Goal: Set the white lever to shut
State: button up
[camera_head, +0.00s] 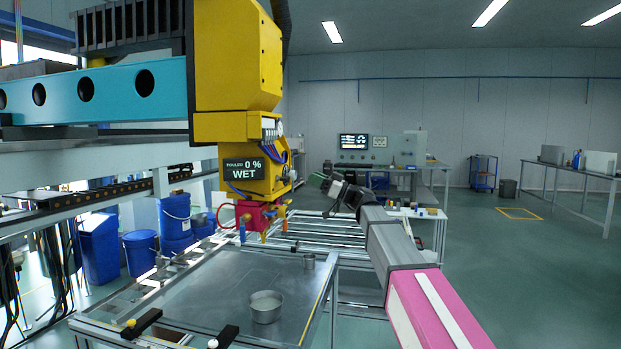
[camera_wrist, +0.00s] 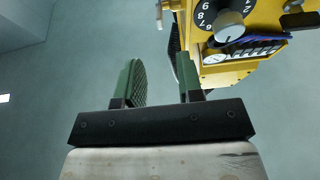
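A yellow machine head (camera_head: 238,60) hangs above the metal table, with a display reading "POULED 0 % WET" and a red valve block (camera_head: 258,216) at its bottom. Small blue (camera_head: 242,231) and yellow handles hang from the block. I cannot clearly pick out a white lever; a small pale part (camera_wrist: 159,15) sticks out at the machine's left edge in the wrist view. My gripper (camera_head: 322,182) is right of the machine, apart from it. In the wrist view its green fingers (camera_wrist: 162,82) are open with nothing between them. The machine's numbered dial (camera_wrist: 228,24) lies beyond the fingers, upper right.
A round metal pan (camera_head: 266,307) and a small metal cup (camera_head: 309,261) stand on the metal table (camera_head: 215,285). Blue buckets (camera_head: 140,252) stand at left behind it. A teal beam (camera_head: 110,92) carries the machine head. The floor at right is mostly clear.

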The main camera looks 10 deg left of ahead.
notch_tip(320, 180, up, 4)
jog(key=h, duration=0.5)
jog(key=a, duration=1)
jog(key=shift+w, duration=0.4)
jog(key=shift+c, duration=0.3)
grip_shut()
